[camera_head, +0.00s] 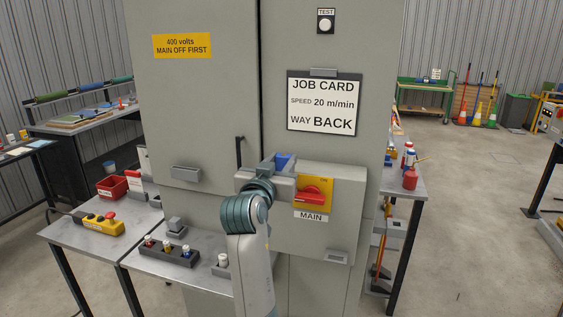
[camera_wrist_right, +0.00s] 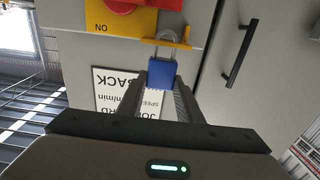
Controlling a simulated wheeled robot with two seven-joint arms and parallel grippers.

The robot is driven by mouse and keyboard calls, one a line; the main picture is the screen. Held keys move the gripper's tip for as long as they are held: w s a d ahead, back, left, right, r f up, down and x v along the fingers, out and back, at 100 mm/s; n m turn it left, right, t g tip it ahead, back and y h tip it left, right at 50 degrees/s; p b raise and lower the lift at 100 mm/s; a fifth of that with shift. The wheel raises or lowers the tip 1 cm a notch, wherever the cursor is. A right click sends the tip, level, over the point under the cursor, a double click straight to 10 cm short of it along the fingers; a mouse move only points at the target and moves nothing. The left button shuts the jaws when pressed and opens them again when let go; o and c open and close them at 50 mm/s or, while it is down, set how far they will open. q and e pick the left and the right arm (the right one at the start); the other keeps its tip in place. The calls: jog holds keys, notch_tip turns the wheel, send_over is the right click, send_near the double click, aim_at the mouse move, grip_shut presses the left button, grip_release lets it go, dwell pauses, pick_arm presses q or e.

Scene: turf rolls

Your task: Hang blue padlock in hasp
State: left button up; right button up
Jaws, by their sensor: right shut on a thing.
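My right gripper (camera_head: 283,166) is in front of the grey cabinet, at the left side of the switch box, shut on the blue padlock (camera_head: 284,160). In the right wrist view my right gripper (camera_wrist_right: 160,86) has its fingers on either side of the padlock's blue body (camera_wrist_right: 162,73). The grey shackle (camera_wrist_right: 167,33) overlaps the yellow hasp tab (camera_wrist_right: 182,44); whether it passes through the tab is hard to tell. The red MAIN switch handle (camera_head: 312,193) is on a yellow plate (camera_head: 326,181); it also shows in the wrist view (camera_wrist_right: 126,6). My left gripper is out of view.
A job card (camera_head: 322,104) hangs above the switch box (camera_head: 345,235). A black door handle (camera_head: 239,153) is left of my gripper. A steel table (camera_head: 150,262) below holds a block with several small locks (camera_head: 168,250), and a yellow pendant (camera_head: 97,224) lies at left.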

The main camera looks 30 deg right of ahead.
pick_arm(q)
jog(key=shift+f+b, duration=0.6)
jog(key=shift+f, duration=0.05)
pick_arm(e)
jog(key=shift+f, duration=0.95)
jog(key=o, duration=1.2)
